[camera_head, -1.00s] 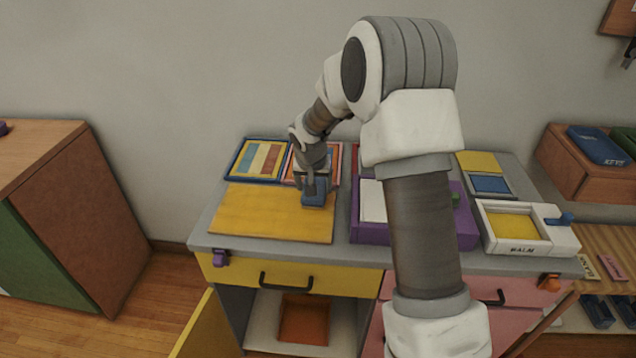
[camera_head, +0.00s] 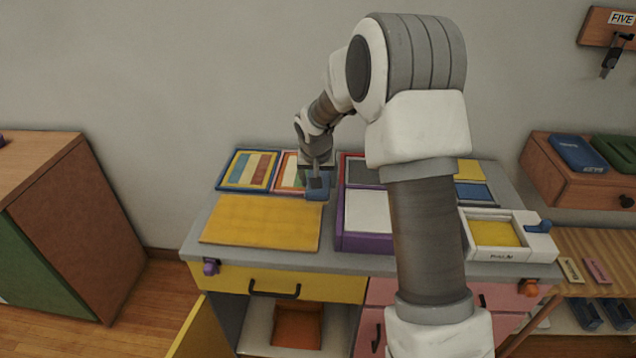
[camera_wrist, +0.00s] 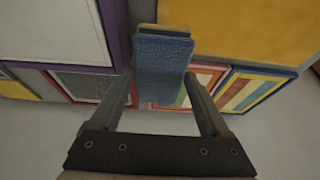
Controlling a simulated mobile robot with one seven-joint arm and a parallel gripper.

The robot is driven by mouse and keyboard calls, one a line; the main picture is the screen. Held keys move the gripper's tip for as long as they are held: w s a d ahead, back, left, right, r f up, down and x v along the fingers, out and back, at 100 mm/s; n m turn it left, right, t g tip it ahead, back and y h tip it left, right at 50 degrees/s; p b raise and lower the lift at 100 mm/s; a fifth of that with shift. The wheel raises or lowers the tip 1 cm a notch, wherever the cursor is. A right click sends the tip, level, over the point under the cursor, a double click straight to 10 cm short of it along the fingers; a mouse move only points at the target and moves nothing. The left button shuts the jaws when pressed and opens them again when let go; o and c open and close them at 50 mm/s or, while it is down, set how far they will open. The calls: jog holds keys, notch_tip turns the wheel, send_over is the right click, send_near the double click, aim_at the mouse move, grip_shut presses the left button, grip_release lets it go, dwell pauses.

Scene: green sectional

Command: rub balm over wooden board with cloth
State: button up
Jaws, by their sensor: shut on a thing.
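The wooden board (camera_head: 262,222) lies flat on the grey worktop, a yellow-brown panel; part of it also shows in the wrist view (camera_wrist: 255,30). My gripper (camera_head: 317,178) is shut on a blue cloth (camera_head: 319,191) at the board's back right corner. In the wrist view the cloth (camera_wrist: 162,58) hangs between both fingers, with a yellowish strip at its far end. I cannot tell whether the cloth touches the board. The balm (camera_head: 494,233) is yellow, in a white tray (camera_head: 497,256) labelled BALM at the worktop's right.
A purple-framed box (camera_head: 366,243) stands just right of the board. A striped picture panel (camera_head: 248,170) lies behind the board. My arm hides part of the worktop's middle. A yellow door (camera_head: 202,330) hangs open below. A brown cabinet (camera_head: 62,215) stands left.

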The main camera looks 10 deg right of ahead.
jog(key=shift+r+p, duration=0.5)
jog(key=shift+r, duration=0.55)
jog(key=shift+d, duration=0.15)
